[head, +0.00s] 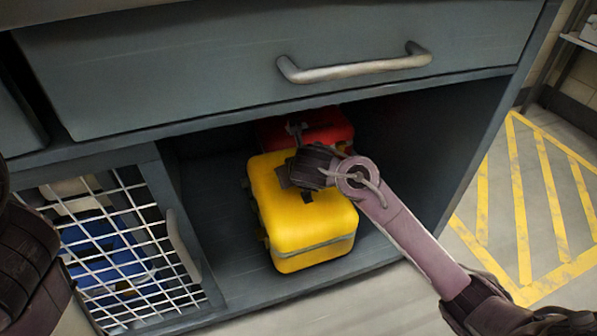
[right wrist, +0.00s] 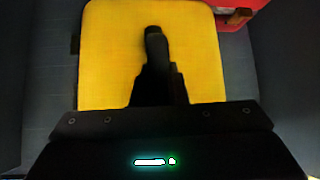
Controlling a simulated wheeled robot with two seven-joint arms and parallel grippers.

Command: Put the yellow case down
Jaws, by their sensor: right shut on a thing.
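The yellow case (head: 318,228) is in the open lower compartment of the grey cabinet, standing at or just above its floor; I cannot tell if it touches. My right gripper (head: 292,172) is shut on the yellow case at its top, where its handle is mostly hidden by the fingers. In the right wrist view the gripper (right wrist: 154,62) lies over the middle of the yellow case (right wrist: 105,45). My left gripper is not in view; only dark parts of my left arm show at the left edge.
A red case (head: 335,128) stands behind the yellow one, partly hidden. Compartment floor (head: 215,200) is bare to the left. A drawer with a handle (head: 355,68) overhangs the opening. A white wire-mesh door (head: 115,225) is at left, with blue things behind it. Yellow-striped floor (head: 522,215) lies right.

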